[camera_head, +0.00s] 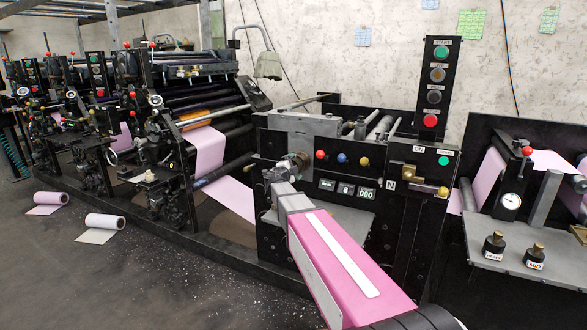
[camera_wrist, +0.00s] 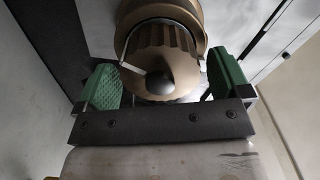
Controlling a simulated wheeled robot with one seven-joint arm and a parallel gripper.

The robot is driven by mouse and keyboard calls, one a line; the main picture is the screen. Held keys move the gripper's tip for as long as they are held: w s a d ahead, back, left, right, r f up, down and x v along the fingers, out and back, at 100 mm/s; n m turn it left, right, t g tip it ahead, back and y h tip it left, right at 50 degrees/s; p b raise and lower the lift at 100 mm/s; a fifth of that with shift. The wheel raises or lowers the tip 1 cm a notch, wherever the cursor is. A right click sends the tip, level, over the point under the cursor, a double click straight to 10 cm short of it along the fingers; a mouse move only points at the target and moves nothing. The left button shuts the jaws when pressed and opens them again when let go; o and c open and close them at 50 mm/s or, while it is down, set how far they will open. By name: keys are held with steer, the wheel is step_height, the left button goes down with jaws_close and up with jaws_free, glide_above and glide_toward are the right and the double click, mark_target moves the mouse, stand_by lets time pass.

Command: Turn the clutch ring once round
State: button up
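The clutch ring (camera_wrist: 160,42) is a brownish, ribbed round part with a dark rounded hub at its centre, in the upper middle of the wrist view. My gripper (camera_wrist: 164,80) has two green textured pads, one on each side of the ring. A narrow gap shows between each pad and the ring, so it looks open around the ring, not clamped. In the head view my gripper (camera_head: 281,174) reaches the left part of the black machine front, and it and the arm hide most of the ring there.
The machine panel (camera_head: 378,210) carries red, blue and yellow knobs, a counter (camera_head: 366,194) and a brass lever (camera_head: 428,187) right of my gripper. A button column (camera_head: 435,85) rises above.

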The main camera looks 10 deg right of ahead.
steer(key=v, duration=1)
steer(key=shift+s+a, duration=0.25)
steer(key=shift+s, duration=0.05)
steer(key=w+d+n, duration=0.2)
steer(key=w+n, duration=0.1)
steer(key=n, duration=0.1)
steer(key=w+d+n, duration=0.2)
steer(key=w+n, duration=0.1)
steer(key=n, duration=0.1)
steer(key=w+d+n, duration=0.2)
steer(key=w+n, duration=0.1)
steer(key=n, duration=0.1)
steer(key=shift+w+f, duration=0.15)
steer(key=shift+f, duration=0.1)
stand_by(0.4)
